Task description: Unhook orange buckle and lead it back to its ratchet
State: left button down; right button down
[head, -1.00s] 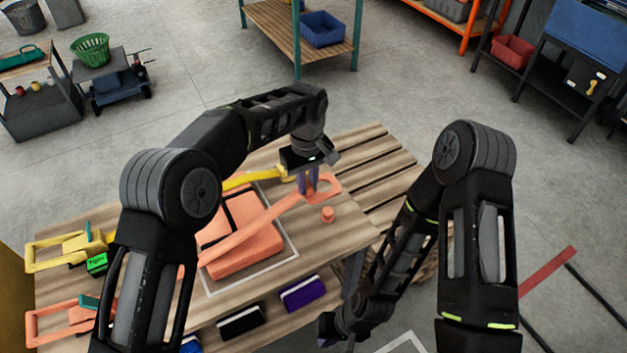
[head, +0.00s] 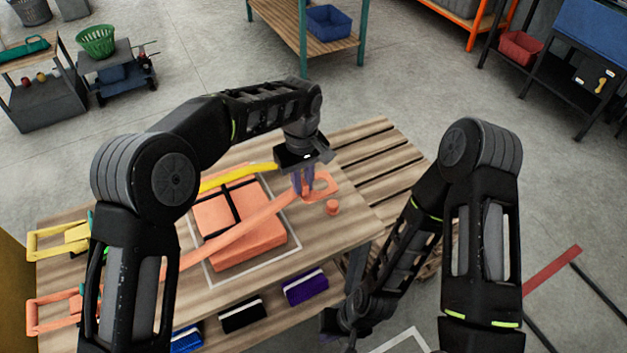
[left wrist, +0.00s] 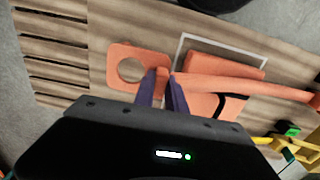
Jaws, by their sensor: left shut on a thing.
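The orange buckle (head: 328,184), a flat frame with a round opening, is at the right end of the orange strap (head: 247,224). The strap slants over an orange package (head: 255,254) toward the orange ratchet (head: 52,313) at lower left, partly hidden by my left arm. My left gripper (head: 303,188) points down and is shut on the buckle's strap end. In the left wrist view the buckle (left wrist: 151,59) lies just left of the fingers. A round orange peg (head: 332,207) stands in front of the buckle, apart from it. My right gripper (head: 337,325) is low, its jaws unclear.
A yellow strap (head: 238,177) and yellow ratchet (head: 62,240) lie on the wooden table. The slatted right part of the table (head: 385,175) is clear.

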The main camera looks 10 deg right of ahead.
pick_arm(q)
jog(key=s+a, duration=0.4)
jog(key=a, duration=0.9)
jog(key=s+a, duration=0.5)
jog(key=a, duration=0.7)
jog(key=s+a, duration=0.4)
jog(key=a, duration=0.9)
notch_tip(320, 180, down, 12)
jog(key=b, duration=0.9)
jog(key=shift+s+f, duration=0.15)
jog(key=shift+f, duration=0.1)
jog(key=shift+a, duration=0.1)
jog(key=c, duration=1.3)
grip_release()
jog(key=shift+r, duration=0.1)
notch_tip(320, 180, up, 8)
jog(key=shift+f+b, duration=0.2)
jog(key=shift+b, duration=0.1)
